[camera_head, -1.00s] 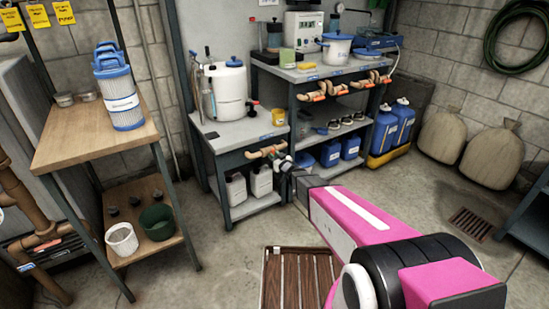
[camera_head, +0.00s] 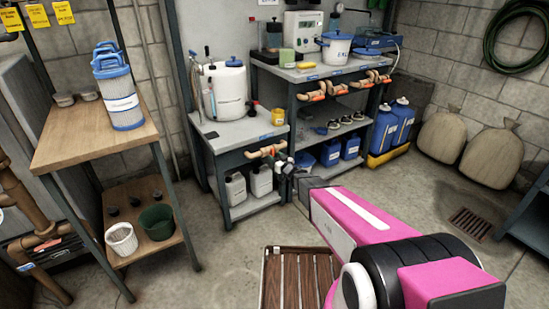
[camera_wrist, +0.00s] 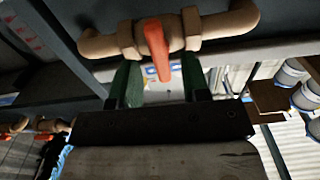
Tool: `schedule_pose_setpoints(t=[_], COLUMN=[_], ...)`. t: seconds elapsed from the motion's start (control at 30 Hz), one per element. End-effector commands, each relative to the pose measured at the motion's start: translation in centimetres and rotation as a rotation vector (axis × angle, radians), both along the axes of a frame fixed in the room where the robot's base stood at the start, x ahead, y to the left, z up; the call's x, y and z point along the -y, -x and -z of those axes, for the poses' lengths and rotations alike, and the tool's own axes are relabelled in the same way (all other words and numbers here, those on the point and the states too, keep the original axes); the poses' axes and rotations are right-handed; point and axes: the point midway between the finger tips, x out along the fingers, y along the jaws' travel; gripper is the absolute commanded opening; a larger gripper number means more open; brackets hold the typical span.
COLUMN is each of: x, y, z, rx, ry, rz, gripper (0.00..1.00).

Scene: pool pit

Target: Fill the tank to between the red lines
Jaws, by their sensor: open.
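A white tank with a blue lid (camera_head: 224,88) stands on the lower bench (camera_head: 240,129). Its red lines and liquid level are too small to make out. A tan pipe with an orange-handled valve (camera_head: 267,151) runs under the bench's front edge. My gripper (camera_head: 287,168) is close to the right end of this pipe. In the wrist view, an orange lever (camera_wrist: 155,48) hangs down from a tan pipe (camera_wrist: 220,24). The green fingers of my gripper (camera_wrist: 160,80) are open, one on each side of the lever's lower end, with visible gaps.
The taller bench (camera_head: 310,72) at the right carries more tan pipes with orange handles (camera_head: 345,85). White jugs (camera_head: 260,180) stand on the shelf below the lower bench. A slatted wooden mat (camera_head: 300,280) lies on the floor. A wooden table (camera_head: 85,145) stands at the left.

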Motion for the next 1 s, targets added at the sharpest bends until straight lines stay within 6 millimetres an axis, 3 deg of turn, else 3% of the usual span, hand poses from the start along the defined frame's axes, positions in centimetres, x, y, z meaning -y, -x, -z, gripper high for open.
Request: schedule_pose_setpoints(t=[0.43, 1.0], x=[4.5, 5.8], y=[6.7, 7.3], z=[-0.1, -0.3], rx=[-0.001, -0.020], ry=[0.000, 0.017], rz=[0.001, 0.043], gripper=[0.43, 0.43])
